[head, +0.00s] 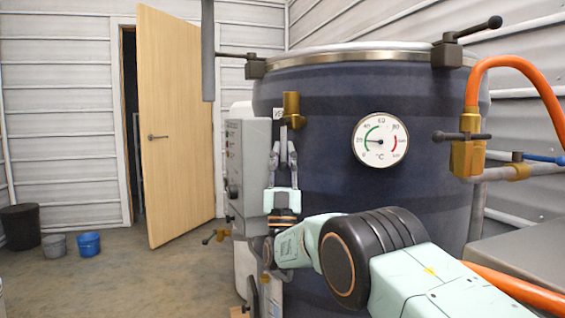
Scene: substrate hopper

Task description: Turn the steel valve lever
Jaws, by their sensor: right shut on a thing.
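My right gripper (283,158) reaches up in front of the dark blue vessel (330,210), just right of a grey control box. Its two fingers are shut on the grey steel valve lever (283,133), which hangs below a brass valve body (291,104) on the vessel's front. The fingers hide much of the lever, so its exact angle is hard to tell. My left gripper is not in view.
A round °C dial (381,141) sits right of the lever. The grey control box (247,165) stands close on the left. A brass valve with an orange hose (467,155) is at the right.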

